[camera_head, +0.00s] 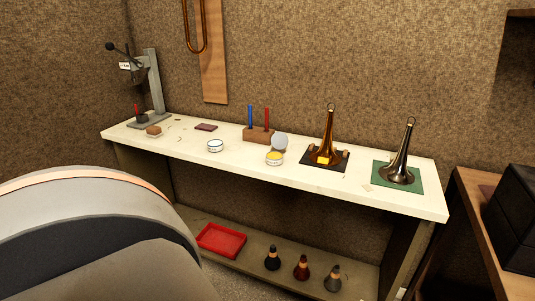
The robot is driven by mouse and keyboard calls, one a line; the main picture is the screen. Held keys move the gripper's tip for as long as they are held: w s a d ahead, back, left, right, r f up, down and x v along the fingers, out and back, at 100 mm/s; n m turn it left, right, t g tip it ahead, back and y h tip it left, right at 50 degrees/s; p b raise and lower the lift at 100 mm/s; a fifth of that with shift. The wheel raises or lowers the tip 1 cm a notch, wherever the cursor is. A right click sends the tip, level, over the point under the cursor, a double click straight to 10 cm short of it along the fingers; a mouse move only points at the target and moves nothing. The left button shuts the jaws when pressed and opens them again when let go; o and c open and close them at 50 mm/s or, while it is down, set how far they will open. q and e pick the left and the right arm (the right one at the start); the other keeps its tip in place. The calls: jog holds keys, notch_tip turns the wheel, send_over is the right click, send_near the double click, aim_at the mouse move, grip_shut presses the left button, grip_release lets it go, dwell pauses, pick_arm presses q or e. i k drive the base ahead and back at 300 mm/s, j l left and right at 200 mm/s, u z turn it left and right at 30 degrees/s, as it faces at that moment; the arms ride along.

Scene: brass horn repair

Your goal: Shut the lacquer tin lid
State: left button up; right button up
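A small round tin with yellow contents (275,159) stands near the front edge of the white workbench, and I take it to be the lacquer tin. Its grey round lid (280,142) stands raised at the tin's back right side, so the tin is open. A second small white round tin (215,147) stands to its left. Neither gripper is in view. A large grey curved part of my own arm fills the lower left.
Behind the tin is a wooden block (258,135) with blue and red sticks. A brass horn bell (328,137) on a black mat and a dark silver one (399,162) on a green mat stand to the right. A red tray (221,241) is on the lower shelf.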

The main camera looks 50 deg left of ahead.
aim_at(279, 140)
jog(key=u, duration=1.4)
